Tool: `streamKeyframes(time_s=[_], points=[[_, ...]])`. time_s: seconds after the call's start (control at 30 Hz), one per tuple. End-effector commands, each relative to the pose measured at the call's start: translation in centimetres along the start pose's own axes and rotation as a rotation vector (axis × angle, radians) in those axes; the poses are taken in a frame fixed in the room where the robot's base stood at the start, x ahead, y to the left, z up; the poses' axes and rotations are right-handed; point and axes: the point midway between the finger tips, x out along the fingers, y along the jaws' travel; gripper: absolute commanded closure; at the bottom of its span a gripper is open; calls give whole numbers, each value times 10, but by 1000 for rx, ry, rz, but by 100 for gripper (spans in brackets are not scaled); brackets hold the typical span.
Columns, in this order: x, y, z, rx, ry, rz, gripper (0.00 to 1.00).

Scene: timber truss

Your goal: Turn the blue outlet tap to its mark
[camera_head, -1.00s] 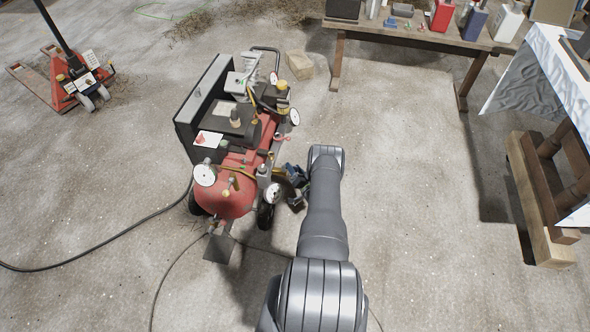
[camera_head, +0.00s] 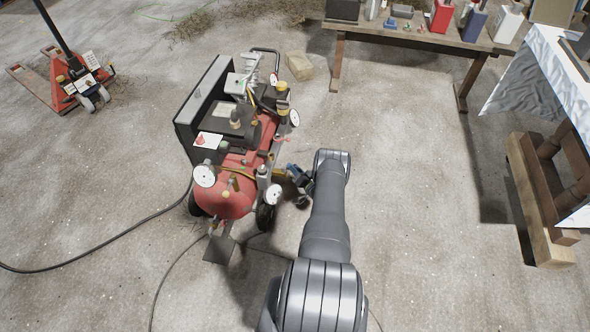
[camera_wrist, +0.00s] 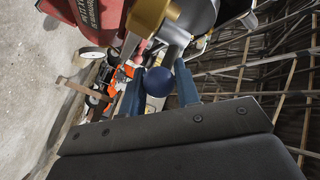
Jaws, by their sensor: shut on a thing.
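The red compressor (camera_head: 228,197) stands left of my arm in the head view. The blue outlet tap shows in the wrist view as a dark blue ball knob (camera_wrist: 158,81) by a metal lever and a brass body (camera_wrist: 147,14). My gripper (camera_wrist: 158,88) is shut on the tap, with one blue finger on each side of the knob. In the head view my gripper (camera_head: 297,177) is at the right side of the compressor, and the tap is too small to make out there. I cannot make out the tap's mark in either view.
White-faced gauges (camera_head: 204,175) and brass fittings crowd the compressor's near end. A black hose (camera_head: 130,228) runs across the floor to the left. A wooden workbench (camera_head: 420,35) stands at the back right.

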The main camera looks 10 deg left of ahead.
Motion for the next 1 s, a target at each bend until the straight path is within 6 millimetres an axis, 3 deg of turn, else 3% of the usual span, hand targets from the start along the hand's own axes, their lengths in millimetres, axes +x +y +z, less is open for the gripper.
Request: streamKeyframes(time_s=[0.07, 0.1, 0.2, 0.47, 0.63, 1.0], points=[[-1, 1, 1, 0, -2, 4, 93], [-1, 1, 1, 0, -2, 4, 67], [-1, 1, 1, 0, -1, 4, 51], [-1, 0, 1, 1, 0, 2, 51], [-14, 1, 1, 1, 0, 4, 51], [-100, 1, 0, 3, 2, 7, 51]])
